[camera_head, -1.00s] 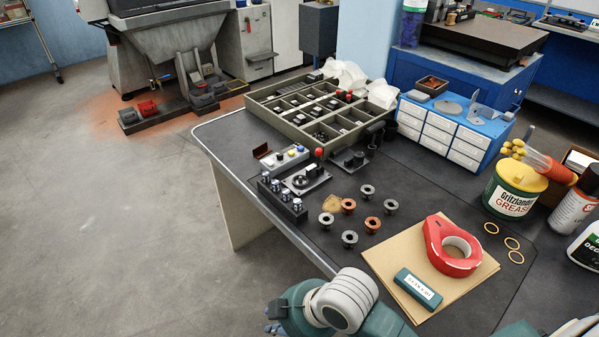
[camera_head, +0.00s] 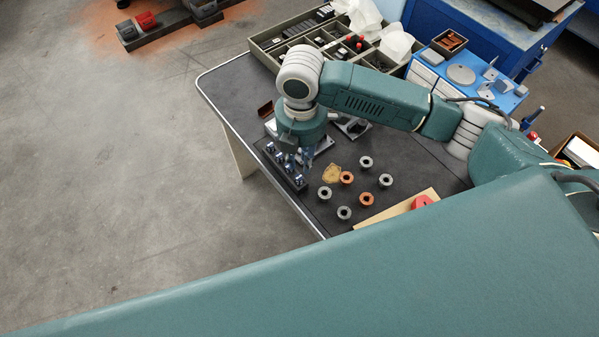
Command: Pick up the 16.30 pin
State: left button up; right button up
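A black block (camera_head: 287,176) near the left edge of the bench holds several shiny metal pins (camera_head: 271,148) upright. Any size marks on the pins are too small to read, so I cannot tell which is the 16.30 pin. My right gripper (camera_head: 306,160) points down at the block, close to the pins on its right side. The fingers are small, dark and mixed with the pins in the picture, so I cannot tell their opening or whether they touch a pin. My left gripper is not in view.
A partitioned tray (camera_head: 262,57) and a blue drawer unit (camera_head: 507,100) stand behind. A large teal link of mine covers the lower front.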

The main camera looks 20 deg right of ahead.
aim_at(299, 177)
notch_tip(299, 177, down, 2)
jog(key=shift+s+a+f, duration=0.1)
jog(key=shift+a, duration=0.05)
jog(key=shift+f+p, duration=0.4)
jog(key=shift+f, duration=0.2)
notch_tip(299, 177, down, 4)
jog(key=shift+a+r+p, duration=0.15)
jog(key=shift+r+p, duration=0.05)
jog(key=shift+p, duration=0.3)
jog(key=shift+f, duration=0.35)
jog(key=shift+c, duration=0.3)
grip_shut()
